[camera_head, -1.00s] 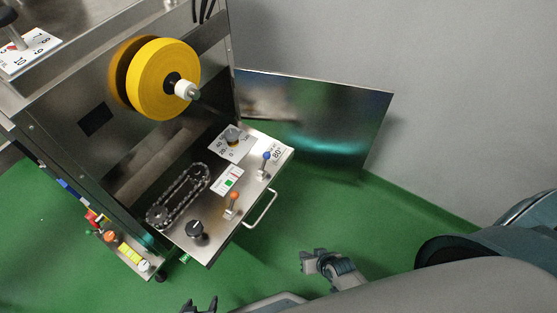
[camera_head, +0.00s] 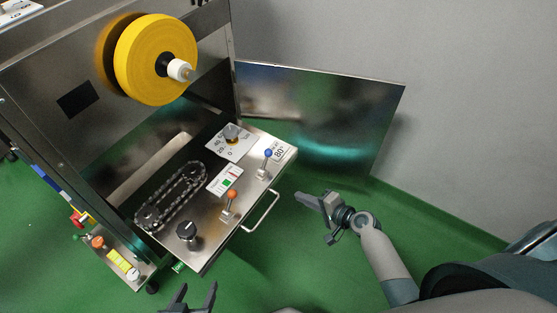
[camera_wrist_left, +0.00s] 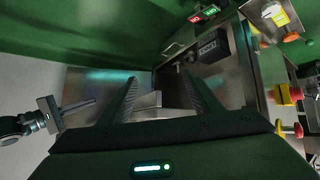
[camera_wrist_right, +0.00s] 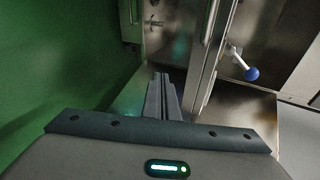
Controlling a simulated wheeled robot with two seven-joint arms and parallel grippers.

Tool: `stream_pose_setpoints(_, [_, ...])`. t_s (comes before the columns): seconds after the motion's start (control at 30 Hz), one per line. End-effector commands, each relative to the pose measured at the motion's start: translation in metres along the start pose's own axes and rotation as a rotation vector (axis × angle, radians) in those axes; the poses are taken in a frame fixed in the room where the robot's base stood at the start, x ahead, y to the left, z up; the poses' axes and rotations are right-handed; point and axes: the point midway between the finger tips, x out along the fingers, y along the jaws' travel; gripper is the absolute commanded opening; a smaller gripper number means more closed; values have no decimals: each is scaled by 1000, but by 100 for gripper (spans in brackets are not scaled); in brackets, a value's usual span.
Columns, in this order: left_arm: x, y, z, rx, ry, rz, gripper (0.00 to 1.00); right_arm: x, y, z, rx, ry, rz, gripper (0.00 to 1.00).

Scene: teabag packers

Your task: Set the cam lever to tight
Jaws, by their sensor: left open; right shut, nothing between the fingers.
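Two levers stand on the machine's pulled-out steel panel (camera_head: 205,240) in the head view: one with an orange knob (camera_head: 232,194), one with a blue knob (camera_head: 268,153). I cannot tell which is the cam lever; their marks are too small to read. The blue knob also shows in the right wrist view (camera_wrist_right: 251,73), ahead and right of my shut fingers. My right gripper (camera_head: 305,200) is shut and empty, right of the panel's handle, apart from both levers. My left gripper (camera_head: 197,290) is open and empty, below the panel's near corner.
The panel also carries a chain loop (camera_head: 170,197), a black knob (camera_head: 187,231) and a dial plate (camera_head: 231,143). A bar handle (camera_head: 264,212) juts from its front edge. A yellow roll (camera_head: 155,60) is above. A shiny steel sheet (camera_head: 330,115) stands behind. Green floor lies right of the panel.

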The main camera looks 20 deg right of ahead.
Motion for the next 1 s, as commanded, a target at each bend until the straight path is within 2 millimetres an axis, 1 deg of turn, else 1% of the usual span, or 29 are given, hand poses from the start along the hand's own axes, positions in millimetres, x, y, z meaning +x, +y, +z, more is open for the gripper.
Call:
stream_pose_setpoints(0.03, [-1,2,-2,-1,19,6,58,4,-9,-8,40,-4,-44,0])
stream_pose_setpoints(0.1, [-8,6,-11,-2,40,15,58,3,-28,-15,106,-19,-104,0])
stream_pose_setpoints(0.3, [-29,16,-33,-6,96,39,58,-5,-78,-32,260,-74,-259,0])
stream_pose_setpoints(0.4, [-38,19,-40,-7,114,47,58,-10,-97,-38,311,-100,-314,0])
stream_pose_setpoints(0.5, [-44,21,-46,-7,127,52,58,-14,-109,-41,344,-118,-351,0])
stream_pose_setpoints(0.6, [-48,22,-49,-8,135,55,58,-17,-116,-43,362,-130,-369,0])
stream_pose_setpoints(0.7, [-49,22,-50,-8,136,55,58,-18,-119,-43,368,-134,-375,0])
stream_pose_setpoints(1.0, [-49,22,-50,-8,136,55,58,-18,-119,-43,367,-133,-374,0])
